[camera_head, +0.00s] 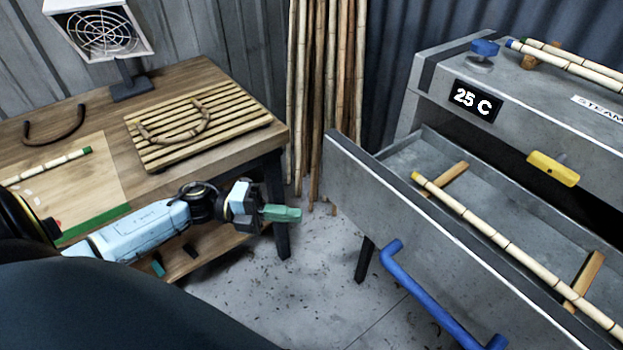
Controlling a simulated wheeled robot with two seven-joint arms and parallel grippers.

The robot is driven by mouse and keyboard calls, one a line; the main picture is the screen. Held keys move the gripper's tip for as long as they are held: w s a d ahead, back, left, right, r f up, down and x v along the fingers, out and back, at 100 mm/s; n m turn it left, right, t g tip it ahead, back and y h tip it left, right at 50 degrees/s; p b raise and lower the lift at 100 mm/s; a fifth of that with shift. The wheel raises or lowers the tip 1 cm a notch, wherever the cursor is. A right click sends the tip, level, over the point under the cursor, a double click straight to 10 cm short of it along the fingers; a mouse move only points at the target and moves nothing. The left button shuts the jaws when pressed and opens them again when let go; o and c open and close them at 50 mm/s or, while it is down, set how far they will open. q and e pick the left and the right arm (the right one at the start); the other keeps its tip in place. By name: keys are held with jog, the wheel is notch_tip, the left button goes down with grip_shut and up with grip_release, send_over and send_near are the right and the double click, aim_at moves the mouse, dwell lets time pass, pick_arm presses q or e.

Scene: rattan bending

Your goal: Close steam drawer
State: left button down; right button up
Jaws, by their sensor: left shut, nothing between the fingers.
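The steam drawer (345,172) is a grey metal drawer, pulled out from the steamer (430,110) at the right. Its blue bar handle (425,295) is on the front panel, low in the picture. A rattan pole (480,228) lies inside it across two wooden supports (446,180). My left gripper (298,214) has green fingertips, is shut and empty, and hangs over the floor just right of the workbench. It is left of the drawer front and apart from the handle. My right gripper is not in view.
The workbench (205,75) at the left holds a slatted rack (160,152) with a bent rattan piece and a fan (100,35). Tall poles (325,80) lean at the back wall. The steamer has a yellow handle (553,168) and a "25 C" display (474,101). Floor between bench and drawer is open.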

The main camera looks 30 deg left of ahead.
pick_arm(q)
jog(key=shift+w+d+p, duration=0.25)
jog(key=shift+w+d, duration=1)
jog(key=shift+d, duration=0.3)
jog(key=shift+w+d+p, duration=0.25)
jog(key=shift+w+d, duration=1.05)
jog(key=shift+d, duration=0.3)
jog(key=shift+w+d+p, duration=0.25)
jog(key=shift+w+d, duration=1)
jog(key=shift+d, duration=0.3)
